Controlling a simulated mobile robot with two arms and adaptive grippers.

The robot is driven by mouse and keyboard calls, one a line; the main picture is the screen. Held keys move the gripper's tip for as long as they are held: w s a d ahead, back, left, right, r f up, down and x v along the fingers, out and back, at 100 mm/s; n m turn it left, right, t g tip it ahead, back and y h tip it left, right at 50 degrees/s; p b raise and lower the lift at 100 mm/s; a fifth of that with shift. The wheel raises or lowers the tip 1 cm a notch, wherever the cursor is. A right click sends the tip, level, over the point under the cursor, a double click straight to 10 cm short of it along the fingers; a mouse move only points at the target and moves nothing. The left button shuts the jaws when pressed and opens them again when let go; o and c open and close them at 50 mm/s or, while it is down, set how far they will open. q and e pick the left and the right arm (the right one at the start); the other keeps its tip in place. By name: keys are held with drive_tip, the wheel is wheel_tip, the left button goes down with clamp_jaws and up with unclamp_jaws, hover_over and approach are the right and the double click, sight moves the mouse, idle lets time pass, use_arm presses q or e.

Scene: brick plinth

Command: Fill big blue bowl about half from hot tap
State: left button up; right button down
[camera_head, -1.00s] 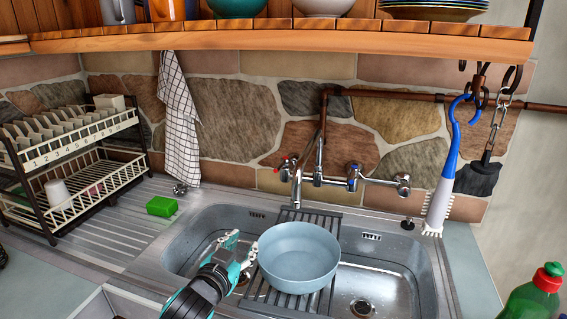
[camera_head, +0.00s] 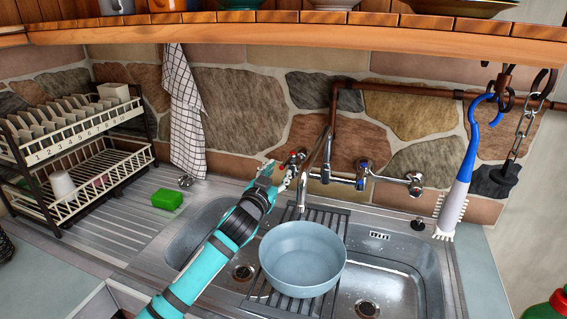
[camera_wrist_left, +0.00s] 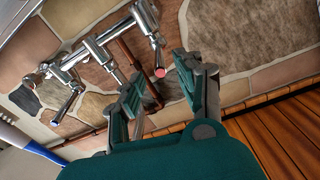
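The big blue bowl (camera_head: 302,280) stands upright on the dark slatted rack (camera_head: 262,290) between the two sink basins. Its inside is plain blue-grey, and I see no water in it. The chrome mixer tap (camera_head: 340,178) is on the stone wall behind, its spout hanging just behind the bowl. No stream shows. My left gripper (camera_head: 283,172) is at the tap's left handle, which has a red mark. In the left wrist view the gripper (camera_wrist_left: 165,100) has its fingers apart, with the red-ended hot handle (camera_wrist_left: 158,72) near the gap. Contact cannot be told. My right gripper is out of view.
A wooden shelf (camera_head: 250,37) overhangs the wall. A dish rack (camera_head: 75,150), green sponge (camera_head: 167,199) and hanging towel (camera_head: 187,120) are on the left. A blue-white brush (camera_head: 460,190) hangs at right. A red-capped bottle (camera_head: 562,302) is at the lower right.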

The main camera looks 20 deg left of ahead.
sight(284, 163)
use_arm(q)
drive_tip(key=shift+w+d, duration=0.15)
drive_tip(key=shift+w, duration=2.2)
clamp_jaws()
